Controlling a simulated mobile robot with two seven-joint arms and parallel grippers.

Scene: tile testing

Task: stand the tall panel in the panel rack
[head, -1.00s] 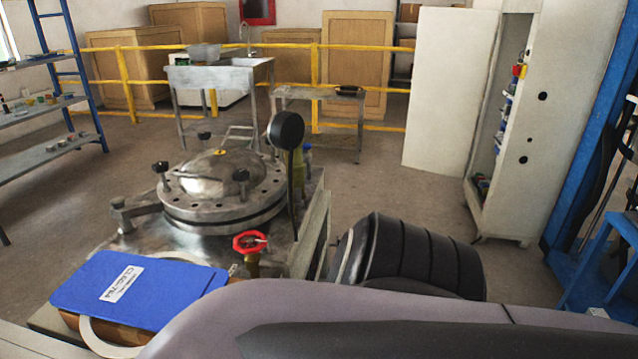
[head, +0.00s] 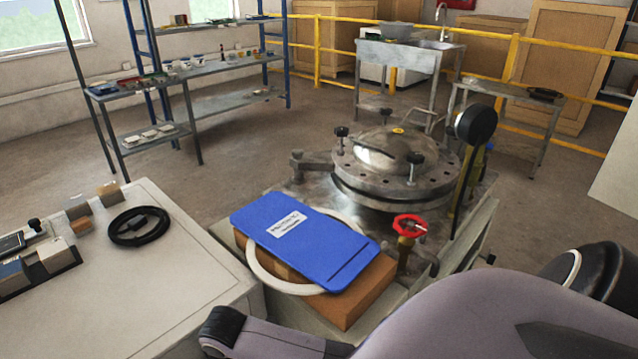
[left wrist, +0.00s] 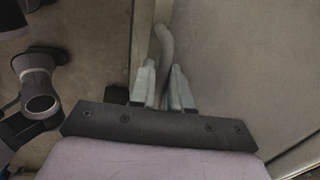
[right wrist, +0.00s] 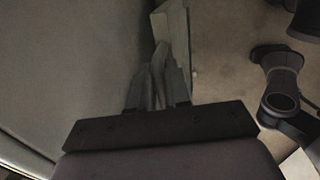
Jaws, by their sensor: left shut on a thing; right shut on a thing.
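A large flat grey surface, which looks like the tall panel, fills the right of the left wrist view (left wrist: 235,75) and the left of the right wrist view (right wrist: 70,65). My left gripper (left wrist: 163,72) is shut on a curved grey bar that looks like a handle at the panel's edge. My right gripper (right wrist: 157,74) is shut on a similar bar at its side. Neither gripper nor the panel shows in the head view. I cannot make out the panel rack in any view.
A steel vessel (head: 372,165) with a red valve (head: 410,226) stands ahead. A white table (head: 150,290) is at left, metal shelves (head: 190,85) behind. Floor shows between shelves and vessel.

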